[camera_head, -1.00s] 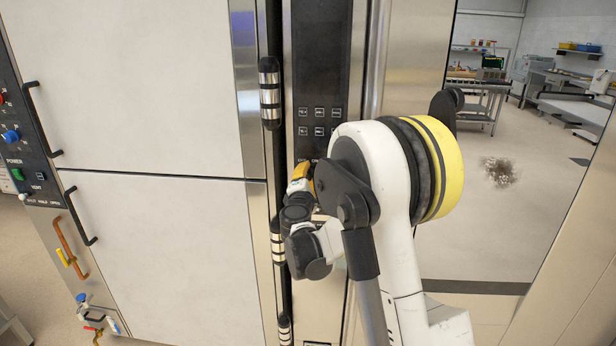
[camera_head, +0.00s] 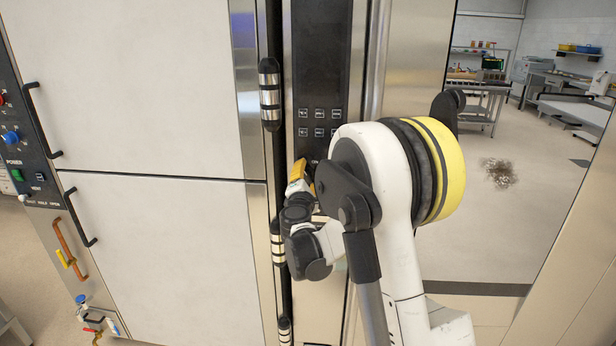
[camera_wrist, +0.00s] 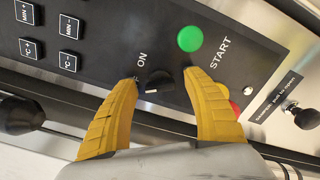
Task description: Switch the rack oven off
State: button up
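The rack oven's control panel (camera_head: 318,70) is a tall dark strip in the head view, left of the steel-framed doorway. In the wrist view the panel (camera_wrist: 110,45) shows a small black rotary knob (camera_wrist: 157,84) with a light pointer mark, beside the label "ON". A green button (camera_wrist: 190,39) sits by the label "START", and a red button is partly hidden behind the right finger. My gripper (camera_wrist: 160,78) has its two yellow fingers apart, one on each side of the knob. I cannot tell whether they touch it. In the head view my arm hides the knob.
Tall pale oven doors (camera_head: 130,90) with black handles stand to the left. A black ball-ended pull (camera_wrist: 304,116) is at the right of the wrist view, and another dark round knob (camera_wrist: 18,115) at the left. Open floor (camera_head: 500,220) lies right.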

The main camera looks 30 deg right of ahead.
jog(key=v, duration=1.2)
dwell(0.4)
jog(key=s+a+m+g+y, duration=0.3)
jog(key=s+m+g, duration=0.2)
jog(key=s+m, duration=0.75)
jog(key=s+a+f+m+g+y, duration=0.1)
jog(key=s+a+f+m+y, duration=0.1)
jog(key=s+a, duration=0.4)
jog(key=s+a+f+m+g+y, duration=0.2)
jog(key=s+a+y, duration=0.3)
jog(key=s, duration=0.5)
jog(key=shift+s+a+f+m, duration=0.2)
jog(key=shift+a+f+m, duration=0.25)
jog(key=shift+f, duration=0.2)
